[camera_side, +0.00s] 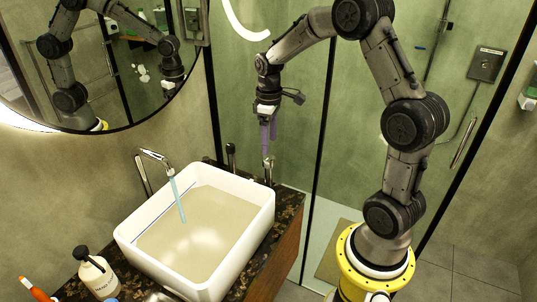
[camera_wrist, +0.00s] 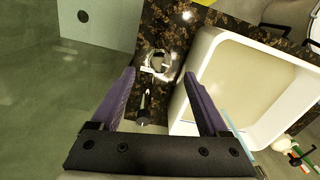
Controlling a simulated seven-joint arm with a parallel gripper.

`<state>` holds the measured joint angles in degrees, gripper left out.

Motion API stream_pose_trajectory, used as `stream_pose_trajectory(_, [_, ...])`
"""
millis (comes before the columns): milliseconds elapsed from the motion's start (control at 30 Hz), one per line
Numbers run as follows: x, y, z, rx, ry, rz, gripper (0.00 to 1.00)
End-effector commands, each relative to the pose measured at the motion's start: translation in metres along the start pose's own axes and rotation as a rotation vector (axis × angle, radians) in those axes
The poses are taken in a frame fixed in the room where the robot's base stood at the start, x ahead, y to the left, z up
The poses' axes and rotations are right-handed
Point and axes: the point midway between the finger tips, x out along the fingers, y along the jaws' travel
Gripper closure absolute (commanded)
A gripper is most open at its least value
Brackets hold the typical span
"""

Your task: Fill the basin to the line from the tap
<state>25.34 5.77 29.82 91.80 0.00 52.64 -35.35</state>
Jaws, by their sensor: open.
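The white rectangular basin (camera_side: 250,222) stands on the dark stone counter. A thin dark line runs along its left inner wall, and the beige surface inside looks like water, but its level against the line is hard to tell. The chrome tap (camera_side: 153,156) arches over the basin's back left, and a pale blue stream (camera_side: 179,200) runs from it into the basin. My gripper (camera_side: 268,139) is open, its purple fingers pointing down above a small chrome lever (camera_side: 268,169) behind the basin. In the wrist view, my gripper (camera_wrist: 159,74) has a dark-and-chrome upright piece (camera_wrist: 145,103) between its fingers, apparently untouched.
The basin's white rim (camera_wrist: 203,62) lies close to the right finger in the wrist view. A pump bottle (camera_side: 97,275) and an orange-handled brush (camera_side: 34,289) stand at the front left. A dark upright fitting (camera_side: 231,155) is behind the basin. Glass panels (camera_side: 322,110) stand behind.

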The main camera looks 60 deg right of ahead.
Motion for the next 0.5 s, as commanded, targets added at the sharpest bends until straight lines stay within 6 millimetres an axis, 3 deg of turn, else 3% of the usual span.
stream_pose_trajectory(200, [0.037,0.000,0.001,0.000,-0.003,-0.002,0.22])
stream_pose_trajectory(500, [0.055,0.000,0.000,0.000,0.000,0.000,0.22])
